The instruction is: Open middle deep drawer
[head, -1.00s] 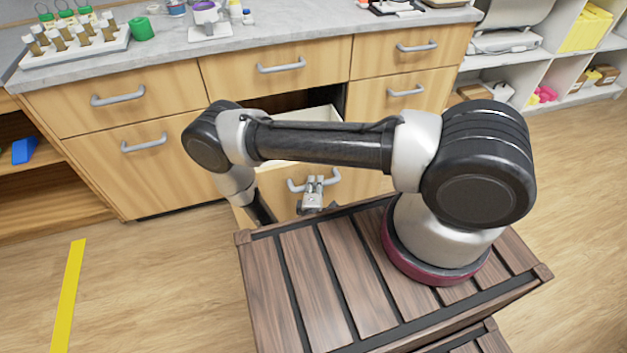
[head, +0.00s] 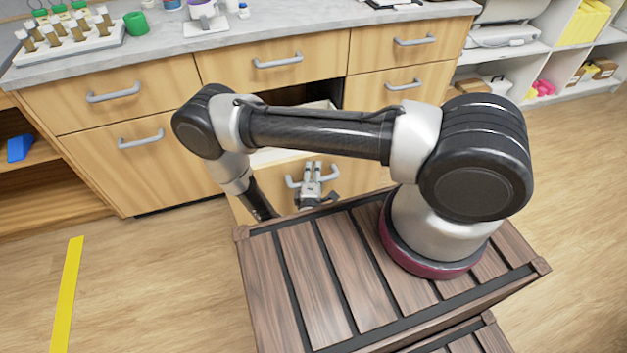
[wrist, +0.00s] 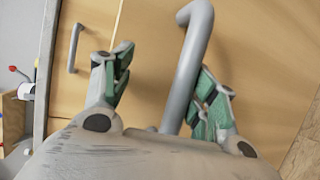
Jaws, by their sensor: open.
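The middle deep drawer (head: 263,203) is pulled out of the wooden cabinet below a shut shallow drawer. Its pale inside shows partly behind my arm. Its grey bar handle (head: 331,173) is on the front panel. My gripper (head: 312,166) is at the middle of this handle. In the wrist view the handle (wrist: 191,62) runs between the two green-padded fingers of my gripper (wrist: 160,90), which stand apart. The bar's lower part passes close to the right finger; I cannot tell whether they touch. Much of the drawer is hidden by my arm.
Shut drawers flank it, with handles at the left (head: 141,138) and right (head: 403,85). The grey countertop (head: 160,50) holds a tube rack (head: 70,40) and a green cup (head: 136,23). Open shelves (head: 545,60) stand at the right. Floor at the left is free, with a yellow stripe (head: 67,295).

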